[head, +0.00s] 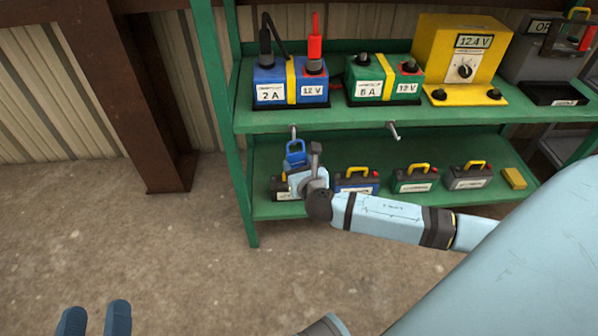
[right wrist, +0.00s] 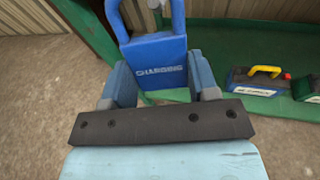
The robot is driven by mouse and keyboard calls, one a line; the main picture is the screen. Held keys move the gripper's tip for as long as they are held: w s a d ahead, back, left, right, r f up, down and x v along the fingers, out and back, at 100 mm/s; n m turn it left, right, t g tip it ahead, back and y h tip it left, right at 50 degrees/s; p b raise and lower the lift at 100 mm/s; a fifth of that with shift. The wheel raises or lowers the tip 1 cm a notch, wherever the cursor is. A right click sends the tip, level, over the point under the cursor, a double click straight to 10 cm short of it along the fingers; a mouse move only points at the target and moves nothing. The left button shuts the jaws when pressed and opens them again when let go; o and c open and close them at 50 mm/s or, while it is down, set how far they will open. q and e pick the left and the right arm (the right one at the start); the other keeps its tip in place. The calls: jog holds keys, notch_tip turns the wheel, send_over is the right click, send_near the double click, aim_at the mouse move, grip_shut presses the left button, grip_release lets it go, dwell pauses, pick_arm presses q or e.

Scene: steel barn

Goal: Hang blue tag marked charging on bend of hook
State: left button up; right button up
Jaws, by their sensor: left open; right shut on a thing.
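The blue tag (head: 295,147), with a loop-shaped top, is in my right gripper (head: 297,164), just below the left hook (head: 294,131) on the front edge of the upper shelf. In the right wrist view the tag (right wrist: 157,57) reads CHARGING and stands upright between the two blue fingers. A small pale piece, possibly the hook, shows through its opening; I cannot tell whether the loop is around the hook. A second hook (head: 393,131) juts out farther right and is bare. My left gripper (head: 94,319) is open and empty at the bottom left.
The green rack's upper shelf (head: 350,119) holds a blue charger (head: 290,82), a green charger (head: 384,83) and a yellow meter (head: 462,60). Several batteries with handles and a yellow block (head: 514,178) stand on the lower shelf. The floor at left is clear.

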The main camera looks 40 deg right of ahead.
aim_at(301, 163)
jog(key=shift+w+d+f+b, duration=0.15)
jog(key=shift+w+d+b, duration=0.35)
jog(key=shift+w, duration=0.4)
jog(key=shift+w+d+f+b, duration=0.1)
jog(key=shift+w+d+b, duration=0.35)
jog(key=shift+w+b, duration=0.2)
jog(key=shift+w+d, duration=0.1)
jog(key=shift+w, duration=0.05)
jog(key=shift+w+d+f, duration=0.15)
jog(key=shift+w+f, duration=0.1)
jog(key=shift+w, duration=0.05)
pick_arm(q)
jog(key=shift+s+d+r+h+p, duration=0.1)
jog(key=shift+d+r+h+p, duration=0.15)
jog(key=shift+r+h+p, duration=0.15)
pick_arm(e)
jog(key=shift+w+d+f, duration=0.1)
jog(key=shift+f, duration=0.25)
jog(key=o, duration=0.8)
